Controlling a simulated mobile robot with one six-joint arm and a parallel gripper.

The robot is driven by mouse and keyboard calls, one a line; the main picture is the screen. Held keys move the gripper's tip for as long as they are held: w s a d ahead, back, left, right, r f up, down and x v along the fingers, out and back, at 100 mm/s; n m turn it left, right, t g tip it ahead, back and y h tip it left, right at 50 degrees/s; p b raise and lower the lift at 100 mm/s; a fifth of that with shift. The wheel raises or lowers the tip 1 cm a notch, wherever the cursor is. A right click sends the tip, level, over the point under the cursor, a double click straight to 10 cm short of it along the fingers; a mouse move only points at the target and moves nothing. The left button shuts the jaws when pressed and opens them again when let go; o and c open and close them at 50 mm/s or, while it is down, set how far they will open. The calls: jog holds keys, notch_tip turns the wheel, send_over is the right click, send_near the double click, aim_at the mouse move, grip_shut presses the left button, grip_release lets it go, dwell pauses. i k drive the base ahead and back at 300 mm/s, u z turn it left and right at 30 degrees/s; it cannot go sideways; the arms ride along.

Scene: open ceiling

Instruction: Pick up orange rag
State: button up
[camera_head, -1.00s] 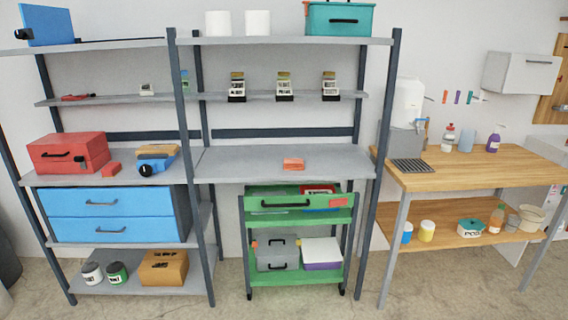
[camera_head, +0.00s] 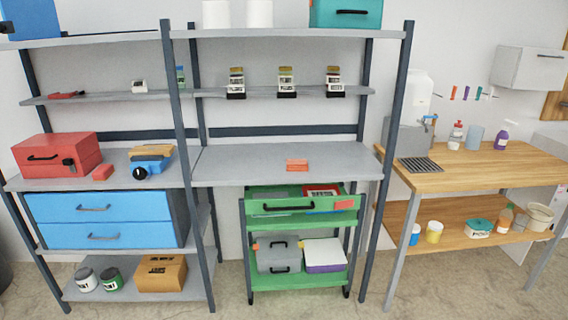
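A small orange folded rag (camera_head: 297,165) lies flat on the middle grey shelf (camera_head: 240,168) of the centre rack, near the shelf's front half. The shelf around it is bare. My gripper is not in view.
Dark uprights (camera_head: 393,150) flank the shelf. A green cart (camera_head: 300,278) stands below it. A red toolbox (camera_head: 57,154) and a small red block (camera_head: 103,172) sit on the left rack. A wooden table (camera_head: 480,170) stands at right. The floor in front is clear.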

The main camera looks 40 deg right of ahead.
aim_at(292, 164)
jog(key=u, duration=0.25)
jog(key=i, duration=1.25)
jog(key=z, duration=0.15)
